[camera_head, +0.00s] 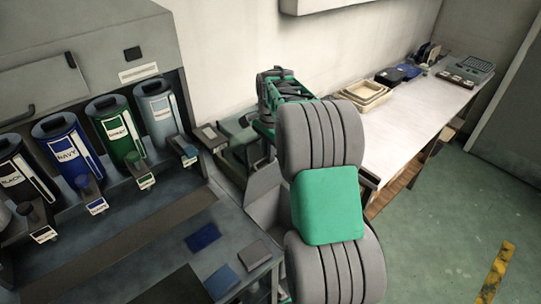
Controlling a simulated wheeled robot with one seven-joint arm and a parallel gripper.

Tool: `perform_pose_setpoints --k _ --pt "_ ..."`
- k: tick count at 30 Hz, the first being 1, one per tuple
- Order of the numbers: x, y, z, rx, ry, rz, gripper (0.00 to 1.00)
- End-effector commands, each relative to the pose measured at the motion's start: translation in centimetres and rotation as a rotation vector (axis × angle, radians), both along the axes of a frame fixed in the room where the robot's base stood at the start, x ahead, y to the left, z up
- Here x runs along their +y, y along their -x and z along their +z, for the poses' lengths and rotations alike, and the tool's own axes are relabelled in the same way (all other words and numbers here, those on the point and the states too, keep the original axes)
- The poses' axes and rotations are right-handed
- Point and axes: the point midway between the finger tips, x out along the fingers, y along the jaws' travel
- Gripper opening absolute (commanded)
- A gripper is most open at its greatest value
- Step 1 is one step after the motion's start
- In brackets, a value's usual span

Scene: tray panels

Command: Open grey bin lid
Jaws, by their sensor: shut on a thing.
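A light grey bin (158,108) with a dark rounded top and a pale label stands at the right end of a row of bins, at the left of the head view. I cannot make out whether its lid is raised. My arm (330,205), with grey ribbed segments and a green pad, fills the middle right. Green and dark machinery (285,88) shows behind it; I cannot tell whether it is my wrist. My gripper's fingertips are not discernible, so what they hold does not show.
Green (118,130), navy (68,150) and black (22,178) bins stand left of the grey one. Blue and grey flat pieces (203,237) lie on the dark bench. A long pale table (420,115) with trays runs along the wall. The green floor at right is mostly clear.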

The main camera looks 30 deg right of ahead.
Motion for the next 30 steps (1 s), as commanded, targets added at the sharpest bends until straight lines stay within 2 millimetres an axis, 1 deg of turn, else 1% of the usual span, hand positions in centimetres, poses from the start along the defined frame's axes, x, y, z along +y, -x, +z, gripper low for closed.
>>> perform_pose_setpoints --k 1,4,17,18,21,22,27,30 --pt "0.2 -0.7 0.0 -0.015 0.003 0.007 0.0" --pt "0.4 -1.1 0.1 -0.018 0.004 0.012 0.0" --pt "0.8 -1.5 0.5 -0.027 0.004 0.021 0.0" --pt "0.8 -1.6 0.5 -0.027 0.005 0.02 0.23" --pt "0.7 -1.5 0.5 -0.027 0.005 0.018 0.31" --pt "0.7 -1.5 0.5 -0.027 0.005 0.018 0.33" --pt "0.5 -1.4 0.5 -0.026 0.005 0.014 0.33" --pt "0.5 -1.4 1.2 -0.027 0.005 0.013 0.33"
